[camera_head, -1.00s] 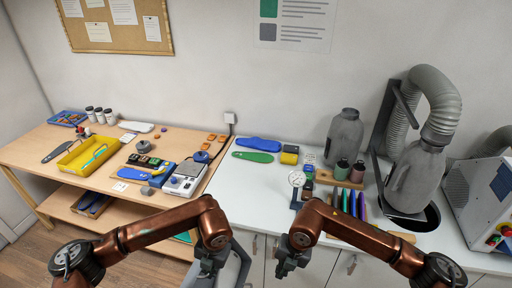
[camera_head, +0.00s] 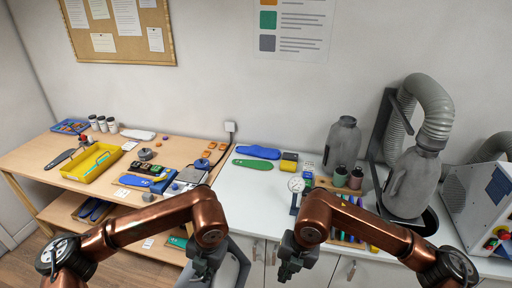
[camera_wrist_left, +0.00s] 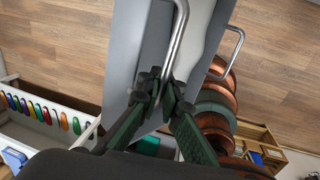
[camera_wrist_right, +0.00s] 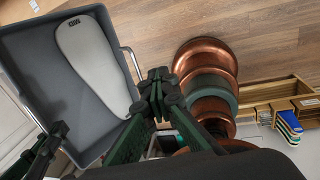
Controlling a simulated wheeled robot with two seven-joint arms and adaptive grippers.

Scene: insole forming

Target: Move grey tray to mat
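The grey tray (camera_wrist_right: 50,85) shows in the right wrist view with wire handles and a pale grey insole (camera_wrist_right: 92,60) lying in it. In the left wrist view its side (camera_wrist_left: 135,40) and a bent wire handle (camera_wrist_left: 178,40) show. My left gripper (camera_head: 204,276) is closed around one handle; its fingers (camera_wrist_left: 158,88) meet at the wire. The tray hangs over the floor in front of the benches, partly hidden in the head view. I cannot make out the mat for certain.
The wooden table (camera_head: 50,152) at left holds a yellow bin (camera_head: 92,162), insoles and small tools. The white counter (camera_head: 240,200) holds insoles, a gauge (camera_head: 296,184), cups and a grey machine (camera_head: 412,180). A patch of counter front of the green insole (camera_head: 253,164) is clear.

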